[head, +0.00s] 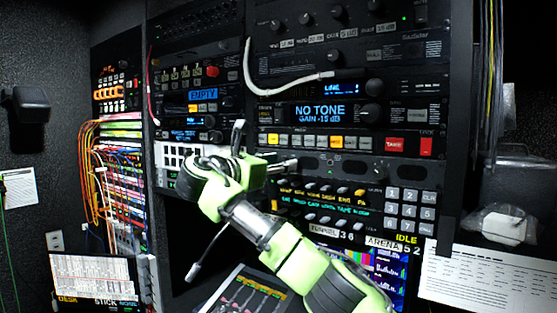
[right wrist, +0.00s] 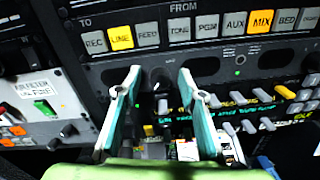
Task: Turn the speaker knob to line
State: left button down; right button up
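In the right wrist view a small dark knob (right wrist: 159,82) with a pale mark sits on the dark panel between my right fingers. I cannot read its label, so I cannot tell for sure that it is the speaker knob. My right gripper (right wrist: 160,88) is open, one finger on each side of the knob, with gaps visible. In the head view my right gripper (head: 264,148) is at the rack below the button row and hides the knob. A lit LINE button (right wrist: 119,37) and a lit MIX button (right wrist: 260,22) are above. My left gripper is not in view.
A NO TONE display (head: 320,112) and its knob (head: 372,113) are above my gripper. Small toggles (right wrist: 237,97) stand close to the right finger in the wrist view. A white cable (head: 285,83) hangs across the upper rack. A keypad (head: 409,210) is to the right.

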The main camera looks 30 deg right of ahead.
jog(key=shift+f, duration=0.1)
jog(key=shift+c, duration=1.1)
grip_shut()
